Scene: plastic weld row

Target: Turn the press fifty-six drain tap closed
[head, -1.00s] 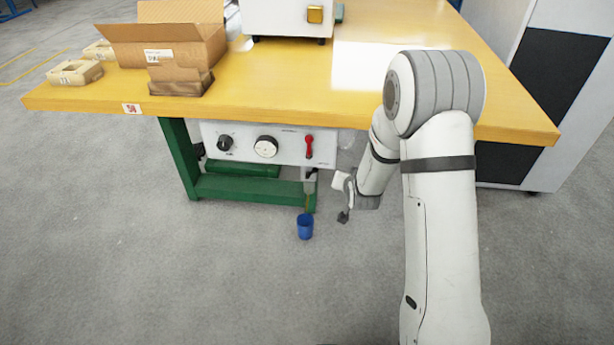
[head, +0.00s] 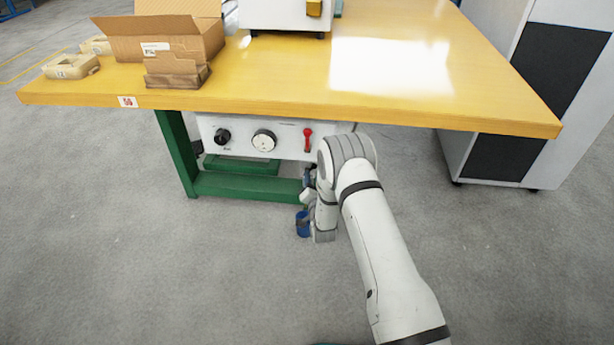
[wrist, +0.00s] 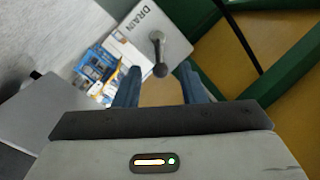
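In the wrist view a grey drain tap lever (wrist: 158,48) with a dark round end sits beside a plate marked DRAIN (wrist: 124,42). My gripper (wrist: 160,76) is open, its two blue fingers on either side of the lever's dark end in the picture. Gaps show on both sides, and I cannot tell how deep the lever lies between the fingers. In the head view my gripper (head: 308,182) is under the front panel, and the arm hides the tap.
The yellow tabletop (head: 270,95) overhangs the white panel (head: 237,138), which has a black knob, a gauge and a red handle (head: 307,138). A green frame (head: 240,187) stands left of my wrist. A cardboard box (head: 165,45) is on the table. The front floor is clear.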

